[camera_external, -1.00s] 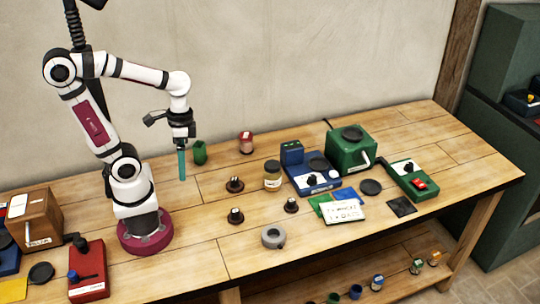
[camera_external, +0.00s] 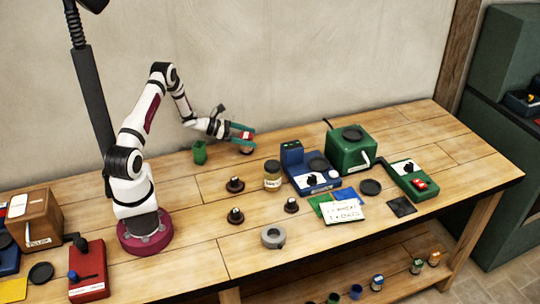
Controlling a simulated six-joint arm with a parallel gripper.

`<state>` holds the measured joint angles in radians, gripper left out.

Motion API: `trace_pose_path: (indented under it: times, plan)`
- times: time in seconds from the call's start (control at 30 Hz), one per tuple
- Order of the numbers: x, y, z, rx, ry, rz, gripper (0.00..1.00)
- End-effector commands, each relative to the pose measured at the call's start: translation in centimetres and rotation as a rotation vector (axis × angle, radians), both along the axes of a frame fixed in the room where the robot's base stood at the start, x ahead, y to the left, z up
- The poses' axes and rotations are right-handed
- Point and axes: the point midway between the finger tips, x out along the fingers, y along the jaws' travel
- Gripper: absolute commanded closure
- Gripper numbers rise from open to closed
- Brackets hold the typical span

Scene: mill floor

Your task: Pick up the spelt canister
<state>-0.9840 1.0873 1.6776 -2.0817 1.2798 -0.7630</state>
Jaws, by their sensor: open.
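My gripper (camera_external: 243,134) is open, with its teal fingers pointing right at the back of the workbench. The fingers lie on either side of a small canister with a red top (camera_external: 246,135), which partly shows between them. I cannot tell whether they touch it, and its body is mostly hidden. A jar with a dark lid and yellowish contents (camera_external: 272,177) stands upright in front and to the right, clear of my gripper. Its label is too small to read, so I cannot tell which container is the spelt one.
A green cup (camera_external: 199,153) stands close to my wrist on the left. A blue machine (camera_external: 296,158) and a green box (camera_external: 351,150) stand to the right. Black-knobbed pieces (camera_external: 235,185) and a grey ring (camera_external: 273,237) lie in front. The bench's front middle is largely free.

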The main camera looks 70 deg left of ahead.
Motion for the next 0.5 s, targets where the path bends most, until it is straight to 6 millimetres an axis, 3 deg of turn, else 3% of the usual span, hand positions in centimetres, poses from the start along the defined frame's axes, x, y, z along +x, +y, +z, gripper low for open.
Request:
trace_pose_path:
  times: [0.13,0.33,0.5]
  plan:
    - [1.8,-0.5,-0.7,0.001,0.0,-0.003,0.0]
    - [1.9,-0.6,-0.8,0.001,0.0,-0.003,0.0]
    - [1.9,-0.6,-0.7,0.001,0.0,-0.003,0.29]
